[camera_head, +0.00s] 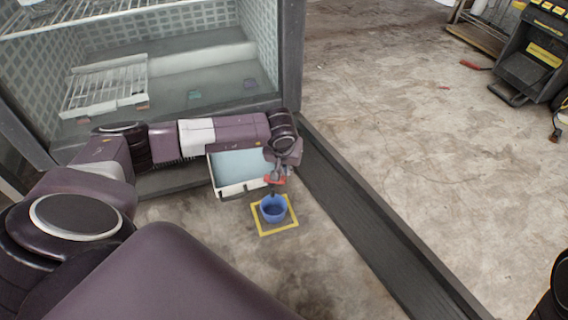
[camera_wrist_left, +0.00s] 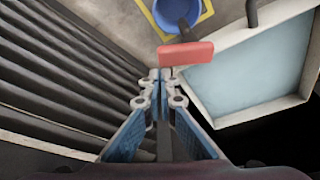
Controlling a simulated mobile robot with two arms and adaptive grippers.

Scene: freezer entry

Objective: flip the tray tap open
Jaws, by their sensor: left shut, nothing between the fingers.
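The tray (camera_head: 216,178) is a shallow pale box holding bluish water or ice, at the foot of the glass-fronted freezer. It also shows at the right of the left wrist view (camera_wrist_left: 292,103). Its tap has a red handle (camera_wrist_left: 186,53) and a dark spout. The red handle shows small in the head view (camera_head: 275,180). The handle lies across the spout in the left wrist view. My left gripper (camera_wrist_left: 160,74) is shut and empty, its tips just below the handle's left end; I cannot tell whether they touch. My right gripper is not in view.
A blue bucket (camera_head: 273,210) stands below the tap inside a yellow floor square (camera_head: 262,232). A dark ribbed sill (camera_head: 370,220) runs along the right of the tray. The freezer's dark door post (camera_head: 291,60) rises behind. Concrete floor to the right is largely clear.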

